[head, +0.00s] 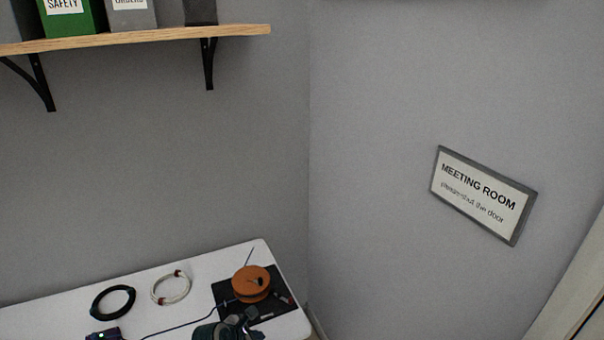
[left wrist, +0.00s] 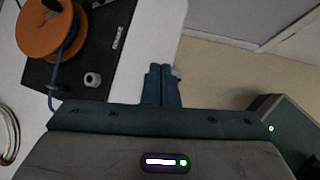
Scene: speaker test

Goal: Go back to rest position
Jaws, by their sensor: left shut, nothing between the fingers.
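My left gripper (head: 240,322) is at the bottom edge of the head view, over the front of the white table (head: 215,263). In the left wrist view its two blue fingers (left wrist: 161,72) are together with nothing between them. They are over the table's edge, to the right of the black mat (left wrist: 110,40). The gripper looks apart from the objects on the mat. My right gripper is in neither view.
An orange spool (head: 251,284) with blue cable lies on the mat. A white cable coil (head: 171,288), a black coil (head: 113,302) and a small dark device (head: 103,334) are to its left. A wooden shelf (head: 140,36) and a meeting room sign (head: 483,195) are on the walls.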

